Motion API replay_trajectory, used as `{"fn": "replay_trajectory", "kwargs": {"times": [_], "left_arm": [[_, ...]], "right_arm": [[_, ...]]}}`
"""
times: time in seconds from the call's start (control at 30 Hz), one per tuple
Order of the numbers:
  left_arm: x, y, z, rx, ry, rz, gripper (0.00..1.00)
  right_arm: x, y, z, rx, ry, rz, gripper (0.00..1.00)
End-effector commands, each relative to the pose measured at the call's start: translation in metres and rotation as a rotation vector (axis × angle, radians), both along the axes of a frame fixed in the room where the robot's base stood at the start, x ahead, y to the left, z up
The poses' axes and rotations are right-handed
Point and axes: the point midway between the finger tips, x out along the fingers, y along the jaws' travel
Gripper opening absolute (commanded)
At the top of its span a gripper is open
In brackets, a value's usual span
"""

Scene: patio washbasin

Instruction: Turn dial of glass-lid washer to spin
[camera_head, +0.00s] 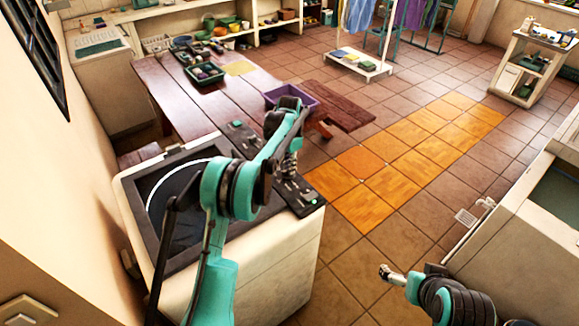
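The washer (300,245) is a white, box-shaped machine at the lower left, with a dark glass lid (180,180) on top. A black control panel (299,194) runs along the right side of its top, with small raised controls on it. I cannot read any dial's setting. My teal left arm reaches over the lid, and my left gripper (288,170) points down at the middle of the panel, hiding part of it. I cannot tell whether it touches a dial. My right gripper (388,273) is low at the bottom right, away from the washer.
A wooden table (180,95) with trays stands behind the washer, and a purple bin (292,96) rests near a bench (340,106). A pale basin unit (510,240) is at the right. The tiled floor between is mostly clear. A wall closes the left.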

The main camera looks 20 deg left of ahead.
Motion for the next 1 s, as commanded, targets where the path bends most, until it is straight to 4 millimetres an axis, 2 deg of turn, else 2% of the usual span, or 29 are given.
{"fn": "replay_trajectory", "kwargs": {"times": [0.03,0.07,0.37,0.47,0.57,0.9,1.0], "left_arm": [[0.0,0.001,0.001,0.001,-0.002,0.0,0.26],[0.0,0.001,0.001,0.001,-0.002,0.0,0.34],[0.0,0.0,0.001,0.0,0.0,0.0,0.34],[0.0,0.0,0.007,0.0,0.0,-0.001,0.34],[0.0,0.0,0.021,0.0,0.0,-0.001,0.34],[0.0,0.0,0.093,0.001,-0.001,0.0,0.34],[0.0,0.0,0.107,0.001,-0.001,0.0,0.34]], "right_arm": [[0.0,0.0,0.0,0.0,0.0,0.0,1.0],[0.0,0.0,0.0,0.0,0.0,0.0,1.0],[0.0,0.0,0.0,0.0,0.0,0.0,1.0],[0.0,0.0,0.0,0.0,0.0,0.0,1.0],[0.0,0.0,0.0,0.0,0.0,0.0,1.0],[0.0,0.0,0.0,0.0,0.0,0.0,1.0],[0.0,0.0,0.0,0.0,0.0,0.0,1.0]]}}
